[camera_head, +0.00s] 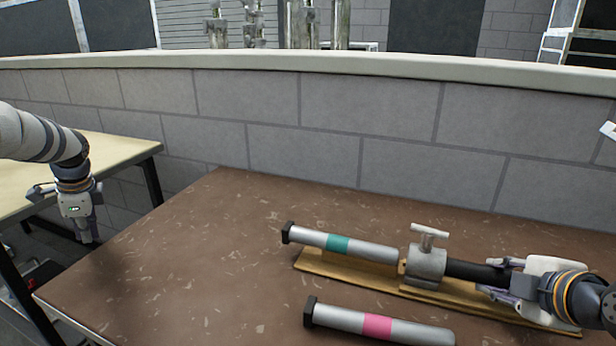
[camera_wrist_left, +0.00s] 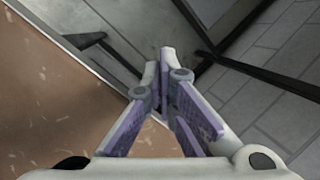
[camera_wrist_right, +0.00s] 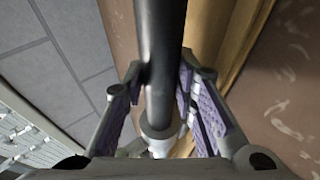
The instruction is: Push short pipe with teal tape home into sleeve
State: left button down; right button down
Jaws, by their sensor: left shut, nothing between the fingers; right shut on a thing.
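The short pipe with teal tape (camera_head: 370,250) is grey with a black end cap at its left. It lies along the wooden board (camera_head: 320,266), its right end close to the grey sleeve (camera_head: 425,264), which has a T-handle on top. I cannot tell whether the pipe end is inside the sleeve. A black bar (camera_head: 465,270) extends from the sleeve's right side. My right gripper (camera_head: 492,279) is shut on this bar, also seen in the right wrist view (camera_wrist_right: 158,50). My left gripper (camera_head: 88,239) is shut and empty, off the left edge of the brown table, far from the pipe.
A second grey pipe with pink tape (camera_head: 410,331) and a black cap lies in front of the board. The brown table (camera_head: 190,260) is clear on its left half. A low block wall (camera_head: 330,120) runs behind it. A yellowish table (camera_head: 110,150) stands at the left.

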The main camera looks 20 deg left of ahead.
pick_arm(q)
jog(key=w+d+r+t+h, duration=0.1)
jog(key=w+d, duration=0.2)
jog(key=d, duration=0.2)
jog(key=w+d+r+h, duration=0.1)
jog(key=w+d+r, duration=0.1)
jog(key=w+d, duration=0.2)
jog(key=w+d+r+t+h, duration=0.1)
jog(key=w+d+h, duration=0.1)
jog(key=d, duration=0.5)
jog(key=shift+w+d+r+m+t, duration=0.15)
jog(key=shift+w+m, duration=0.05)
jog(key=shift+w, duration=0.2)
jog(key=shift+w+d+r+m+t, duration=0.1)
jog(key=shift+w+r+m+t, duration=0.1)
jog(key=shift+w, duration=0.2)
jog(key=w+d+r+h, duration=0.2)
jog(key=w+d+r, duration=0.15)
jog(key=d, duration=0.65)
jog(key=m+h, duration=0.2)
jog(key=h, duration=0.1)
send_near(300, 231)
jog(key=w+a, duration=0.2)
jog(key=a, duration=0.3)
jog(key=shift+t, duration=0.25)
notch_tip(300, 231, down, 8)
jog(key=shift+d+r, duration=0.1)
jog(key=shift+d, duration=0.05)
jog(key=shift+w+d, duration=0.1)
jog(key=shift+d, duration=0.7)
